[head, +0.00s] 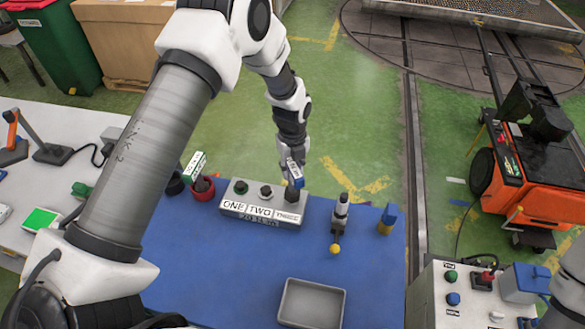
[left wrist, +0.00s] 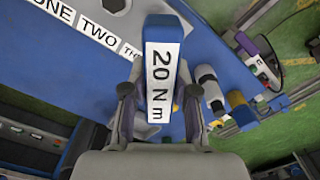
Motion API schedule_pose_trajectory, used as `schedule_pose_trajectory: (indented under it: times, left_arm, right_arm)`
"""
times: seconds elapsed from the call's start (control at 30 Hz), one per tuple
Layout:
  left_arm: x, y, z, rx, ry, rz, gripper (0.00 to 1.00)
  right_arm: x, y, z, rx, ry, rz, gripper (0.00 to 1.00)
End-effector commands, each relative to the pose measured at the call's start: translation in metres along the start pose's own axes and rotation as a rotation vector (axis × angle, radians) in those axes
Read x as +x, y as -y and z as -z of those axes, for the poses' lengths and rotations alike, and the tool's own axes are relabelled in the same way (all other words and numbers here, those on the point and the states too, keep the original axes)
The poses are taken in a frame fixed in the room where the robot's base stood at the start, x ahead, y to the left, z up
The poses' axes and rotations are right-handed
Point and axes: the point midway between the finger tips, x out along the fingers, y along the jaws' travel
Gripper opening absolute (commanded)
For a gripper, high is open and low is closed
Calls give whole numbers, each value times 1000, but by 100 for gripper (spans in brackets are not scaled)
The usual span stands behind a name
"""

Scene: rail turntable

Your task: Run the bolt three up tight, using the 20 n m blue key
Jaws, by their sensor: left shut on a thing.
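My left gripper (head: 291,168) is shut on the blue key (left wrist: 160,72), whose white label reads "20 N m" in the left wrist view. In the head view the blue key (head: 297,183) is just above or at the bolt at the right end of the grey block (head: 232,206), over the label "THREE". The gripper and key cover most of bolt three, so I cannot tell whether the key is seated. Bolts one (head: 241,187) and two (head: 266,192) stand uncovered to its left. The block's labels also show in the left wrist view (left wrist: 90,30). My right gripper is not in view.
A white and black tool (head: 340,212) with a yellow ball and a blue-yellow piece (head: 387,220) stand to the right. A grey tray (head: 312,305) lies in front; the blue mat between is clear.

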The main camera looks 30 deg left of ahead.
Motion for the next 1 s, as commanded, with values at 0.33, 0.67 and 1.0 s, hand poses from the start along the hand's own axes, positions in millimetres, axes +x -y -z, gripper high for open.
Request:
schedule_pose_trajectory:
  times: [0.33, 0.67, 1.0]
  left_arm:
    - [0, 0, 0, 117, 0, 0, 0]
    - [0, 0, 0, 233, 0, 0, 0]
    - [0, 0, 0, 174, 0, 0, 0]
  right_arm:
    - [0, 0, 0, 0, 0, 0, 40]
    - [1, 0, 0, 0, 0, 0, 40]
    - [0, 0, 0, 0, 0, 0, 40]
